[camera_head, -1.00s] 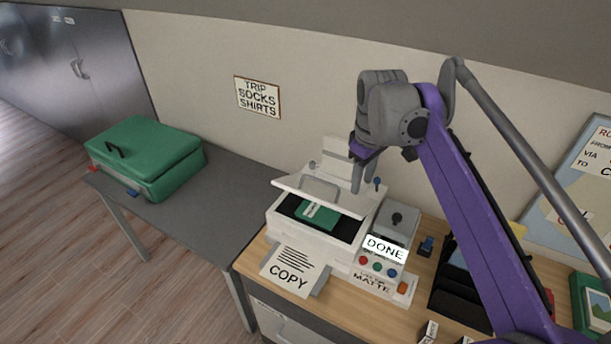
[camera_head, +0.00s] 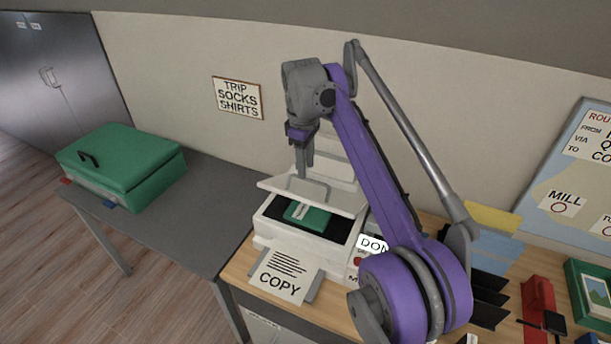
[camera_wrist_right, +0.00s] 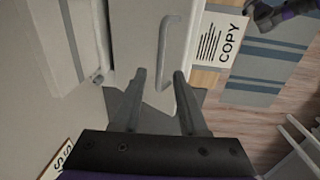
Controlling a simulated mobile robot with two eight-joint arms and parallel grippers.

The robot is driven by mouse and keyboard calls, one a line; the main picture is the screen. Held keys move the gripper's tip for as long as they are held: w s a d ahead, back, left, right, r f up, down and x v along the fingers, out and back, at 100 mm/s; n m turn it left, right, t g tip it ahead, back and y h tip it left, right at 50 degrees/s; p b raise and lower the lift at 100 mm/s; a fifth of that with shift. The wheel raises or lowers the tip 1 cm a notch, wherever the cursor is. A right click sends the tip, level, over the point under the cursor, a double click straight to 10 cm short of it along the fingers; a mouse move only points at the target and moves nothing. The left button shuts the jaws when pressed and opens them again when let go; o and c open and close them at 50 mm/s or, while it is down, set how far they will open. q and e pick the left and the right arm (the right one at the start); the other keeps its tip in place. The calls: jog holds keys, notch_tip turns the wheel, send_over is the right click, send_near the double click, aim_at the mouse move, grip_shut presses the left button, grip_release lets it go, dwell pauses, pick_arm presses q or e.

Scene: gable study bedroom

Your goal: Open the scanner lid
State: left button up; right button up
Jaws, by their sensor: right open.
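The white scanner (camera_head: 275,233) stands on the wooden desk. Its lid (camera_head: 335,204) is raised partway and tilted, with a gap at the front. A green booklet (camera_head: 307,217) with a white strip lies on the dark bed under it. The lid has a bar handle, which shows in the wrist view (camera_wrist_right: 169,46). My right gripper (camera_head: 303,174) is open and empty above the lid near the handle. In the wrist view its fingertips (camera_wrist_right: 160,76) point toward the handle; I cannot tell whether they touch. Part of my left gripper (camera_wrist_right: 268,15) seems to show at the wrist view's upper right corner.
A printed COPY sheet (camera_head: 282,275) lies at the scanner's front. A DONE sign (camera_head: 371,244) and buttons sit right of it, partly behind my right arm. A green suitcase (camera_head: 125,160) is on the grey table (camera_head: 200,215), whose right part is clear. The wall is close behind.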

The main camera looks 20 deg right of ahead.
jog(key=shift+w+f, duration=0.1)
jog(key=shift+f, duration=1.3)
grip_shut()
dwell(0.4)
